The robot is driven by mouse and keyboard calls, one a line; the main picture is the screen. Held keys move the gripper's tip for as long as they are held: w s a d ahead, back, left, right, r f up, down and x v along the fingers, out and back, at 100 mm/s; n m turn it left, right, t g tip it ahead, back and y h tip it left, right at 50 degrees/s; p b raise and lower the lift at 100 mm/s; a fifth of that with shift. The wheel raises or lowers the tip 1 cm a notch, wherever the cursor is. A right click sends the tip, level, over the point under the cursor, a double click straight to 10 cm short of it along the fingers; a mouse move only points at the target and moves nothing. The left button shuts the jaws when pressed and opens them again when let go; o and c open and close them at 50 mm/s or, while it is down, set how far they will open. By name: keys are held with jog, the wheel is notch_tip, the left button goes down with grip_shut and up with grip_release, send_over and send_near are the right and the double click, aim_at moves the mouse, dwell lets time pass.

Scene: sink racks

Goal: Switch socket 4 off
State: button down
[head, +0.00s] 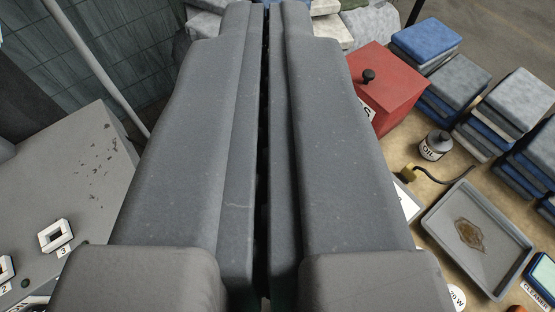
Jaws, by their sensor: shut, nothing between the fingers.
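My gripper (266,10) fills the middle of the view, its two long grey fingers side by side and shut, with only a thin dark slit between them. At the lower left is a grey panel (75,170) with white square fittings. One fitting (55,236) has a label reading 3, and another (5,270), cut by the left edge, has a label reading 2. No fitting labelled 4 shows. The fingers cover the panel's right side and whatever lies behind them.
On the right, a tan surface holds a red box (388,88) with a black knob, an oil bottle (436,145), a grey tray (478,240) with a brown stain, and stacks of blue and grey folded cloths (455,82). A pale pole (95,65) slants at upper left.

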jog(key=shift+w, duration=0.1)
jog(key=w+a+f+n+g+p, duration=0.1)
jog(key=w+f+g, duration=0.1)
jog(key=w+f, duration=0.55)
jog(key=w+a+f+n+g+p, duration=0.15)
jog(key=w+f, duration=0.35)
jog(key=f, duration=0.6)
jog(key=w+f+n+g+h+p, duration=0.1)
jog(key=f+g, duration=0.1)
jog(key=f, duration=1.1)
jog(key=w+a+f+n+g+p, duration=0.1)
jog(key=w+f+n+g, duration=0.1)
jog(key=f, duration=1.2)
jog(key=shift+w+a+f+g+h, duration=0.15)
jog(key=shift+w+f+g+h, duration=0.2)
jog(key=shift+g, duration=0.2)
jog(key=shift+n, duration=0.25)
jog(key=w+d+f+b, duration=0.3)
jog(key=w+d+f, duration=0.1)
jog(key=w+f, duration=0.3)
jog(key=shift+w+d+f, duration=0.35)
jog(key=shift+f, duration=0.45)
